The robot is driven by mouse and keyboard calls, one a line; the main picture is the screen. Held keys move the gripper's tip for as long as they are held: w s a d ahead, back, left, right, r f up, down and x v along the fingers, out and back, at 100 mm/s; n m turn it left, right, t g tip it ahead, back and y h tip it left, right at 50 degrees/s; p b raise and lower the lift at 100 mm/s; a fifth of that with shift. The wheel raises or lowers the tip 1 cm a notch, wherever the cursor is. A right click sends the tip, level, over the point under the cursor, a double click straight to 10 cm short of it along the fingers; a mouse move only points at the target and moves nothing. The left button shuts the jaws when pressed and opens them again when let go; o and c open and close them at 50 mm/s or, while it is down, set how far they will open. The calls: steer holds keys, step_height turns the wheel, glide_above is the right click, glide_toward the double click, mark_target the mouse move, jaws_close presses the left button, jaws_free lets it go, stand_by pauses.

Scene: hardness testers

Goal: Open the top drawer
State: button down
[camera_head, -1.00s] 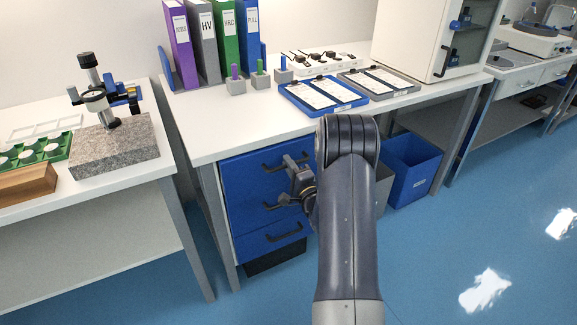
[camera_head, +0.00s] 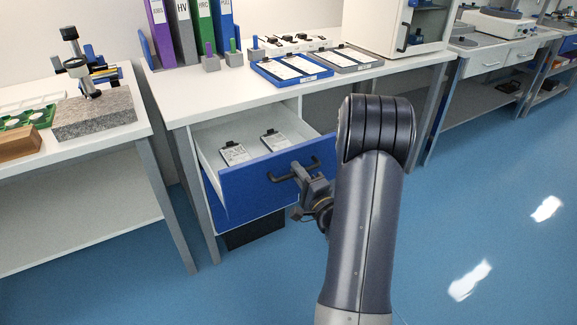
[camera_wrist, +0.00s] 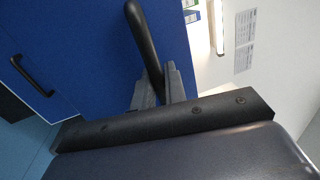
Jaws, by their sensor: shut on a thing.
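The top drawer (camera_head: 268,192) has a blue front and a white inside, and it stands pulled out from the white bench. Two labelled cards or boards with dark clips lie inside it. My gripper (camera_head: 300,171) is at the drawer's black bar handle (camera_head: 282,178), right of its middle. In the wrist view my gripper (camera_wrist: 162,84) is shut around the black handle (camera_wrist: 143,38), and the blue front fills the area behind it. Lower drawer fronts are mostly hidden by the open drawer in the head view; another black handle (camera_wrist: 32,76) shows in the wrist view.
The white bench top (camera_head: 200,101) carries binders, small blocks, a blue tray (camera_head: 290,72) and a grey tray (camera_head: 345,57). A granite block (camera_head: 95,112) with a stand sits on the left bench. Blue floor is open to the right.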

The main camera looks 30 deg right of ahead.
steer(key=shift+s+d, duration=0.1)
steer(key=shift+s, duration=2.25)
steer(key=c, duration=1.8)
jaws_free()
steer(key=shift+s, duration=0.1)
steer(key=s, duration=0.3)
steer(key=s+f, duration=0.1)
steer(key=s, duration=0.3)
steer(key=s+f, duration=0.1)
steer(key=s, duration=0.2)
steer(key=shift+s+d+f, duration=0.1)
steer(key=shift+s+d, duration=0.1)
steer(key=shift+w, duration=0.1)
steer(key=shift+w+a+r, duration=0.1)
steer(key=shift+w+r, duration=0.25)
steer(key=shift+w, duration=1.45)
steer(key=shift+w+a+r, duration=0.1)
steer(key=shift+w+r, duration=0.3)
steer(key=shift+w, duration=1.45)
steer(key=shift+w+r, duration=0.35)
steer(key=shift+w, duration=1.45)
